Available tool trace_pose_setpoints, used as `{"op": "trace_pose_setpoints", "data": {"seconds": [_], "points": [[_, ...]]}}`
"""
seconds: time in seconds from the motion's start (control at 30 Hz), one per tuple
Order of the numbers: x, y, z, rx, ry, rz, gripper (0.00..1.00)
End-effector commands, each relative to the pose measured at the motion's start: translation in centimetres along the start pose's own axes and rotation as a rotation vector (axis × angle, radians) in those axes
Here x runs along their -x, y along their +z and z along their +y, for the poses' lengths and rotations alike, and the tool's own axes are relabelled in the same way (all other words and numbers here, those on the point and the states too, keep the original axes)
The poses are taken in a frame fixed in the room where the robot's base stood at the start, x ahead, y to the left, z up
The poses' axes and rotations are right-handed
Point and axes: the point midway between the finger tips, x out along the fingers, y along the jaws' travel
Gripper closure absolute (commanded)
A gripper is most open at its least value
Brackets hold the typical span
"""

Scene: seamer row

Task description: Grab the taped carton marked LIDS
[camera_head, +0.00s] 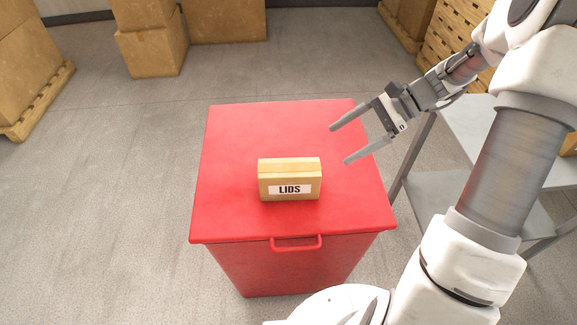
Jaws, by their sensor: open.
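The taped carton marked LIDS (289,179) is a small tan box with a white label on its front face. It stands on the red cabinet top (240,135), near the middle. My gripper (338,145) is open and empty. It is to the right of the carton and above the red top, with its fingers pointing left and down. The fingers are apart from the carton. Nothing covers the carton in this view.
The red cabinet has a handle (296,243) on its front. A grey metal shelf table (438,185) stands at the right, partly behind my arm. Cardboard boxes (152,50) and pallets stand at the back and sides. The rest of the red top is clear.

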Motion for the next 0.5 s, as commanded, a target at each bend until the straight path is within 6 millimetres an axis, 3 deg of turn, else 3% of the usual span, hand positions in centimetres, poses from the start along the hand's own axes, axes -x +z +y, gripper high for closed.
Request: {"op": "trace_pose_setpoints", "data": {"seconds": [0.03, 0.2, 0.33, 0.5], "points": [[-0.5, -1.9, 0.0, -0.05, -0.022, -0.048, 0.0], [-1.1, -5.4, -0.3, -0.168, -0.08, -0.167, 0.0], [-1.3, -6.9, -0.5, -0.22, -0.107, -0.224, 0.0], [-2.0, -7.4, -0.6, -0.243, -0.12, -0.253, 0.0]]}}
